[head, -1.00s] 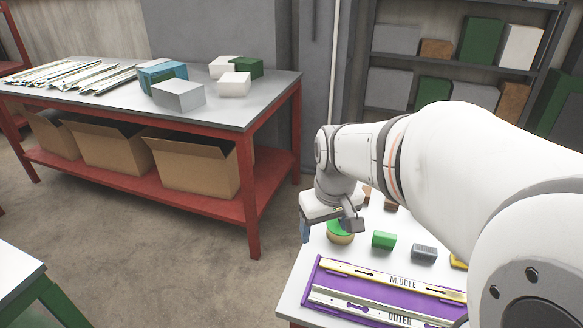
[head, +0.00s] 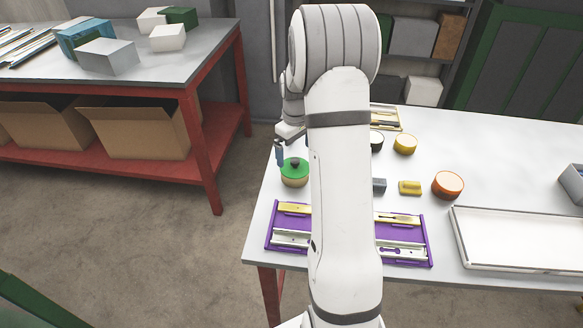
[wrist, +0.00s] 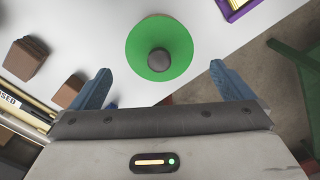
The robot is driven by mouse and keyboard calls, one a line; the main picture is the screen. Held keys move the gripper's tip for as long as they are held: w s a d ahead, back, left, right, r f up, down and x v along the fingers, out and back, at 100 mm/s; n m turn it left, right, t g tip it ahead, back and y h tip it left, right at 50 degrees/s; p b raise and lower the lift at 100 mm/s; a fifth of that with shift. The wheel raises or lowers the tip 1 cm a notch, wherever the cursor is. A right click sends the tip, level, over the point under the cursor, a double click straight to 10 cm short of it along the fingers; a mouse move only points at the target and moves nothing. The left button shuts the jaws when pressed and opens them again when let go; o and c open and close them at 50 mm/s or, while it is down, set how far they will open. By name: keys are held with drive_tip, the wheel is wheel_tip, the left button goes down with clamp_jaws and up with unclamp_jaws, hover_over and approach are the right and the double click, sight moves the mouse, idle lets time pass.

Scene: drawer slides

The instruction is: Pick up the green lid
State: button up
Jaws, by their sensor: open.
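The green lid (head: 294,170) is round with a dark knob. It sits on a tan round container (head: 294,182) near the left edge of the white table. In the wrist view the green lid (wrist: 160,50) lies ahead of my gripper (wrist: 160,88), roughly centred between its two blue fingers. The fingers are spread apart with nothing between them. In the head view my gripper (head: 281,152) is just behind and above the lid, partly hidden by my arm.
A purple tray (head: 425,245) with metal slides lies in front of the lid. Yellow (head: 405,144) and orange (head: 448,185) round containers stand to the right, near a white tray (head: 520,240). Brown blocks (wrist: 27,58) show left in the wrist view. My arm hides the table's middle.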

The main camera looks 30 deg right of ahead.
sight(295, 159)
wheel_tip(295, 159, down, 5)
drive_tip(key=shift+w+p, duration=0.1)
drive_tip(key=shift+p, duration=0.25)
drive_tip(key=shift+c, duration=0.3)
drive_tip(key=c, duration=0.8)
